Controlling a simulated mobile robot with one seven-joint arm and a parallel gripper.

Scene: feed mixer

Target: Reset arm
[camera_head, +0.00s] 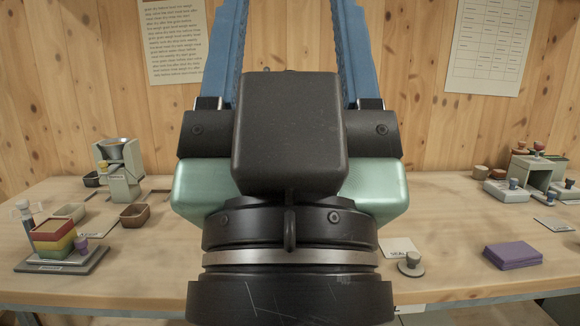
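My gripper (288,35) fills the middle of the head view, in front of the table, seen from behind its black and green body. Its two long blue fingers rise to the top edge of the picture. They stand wide apart, with only the wood wall showing between them. The fingertips are cut off by the frame. Nothing shows held between the visible parts. The gripper's body hides the middle of the table.
The wooden table (450,205) spans the view. At left are a grey-green mixer (121,170), brown bowls (134,215) and a striped block stack (52,240). At right are a purple pad (512,255), a grey weight (410,264) and a grey-green stand (537,171).

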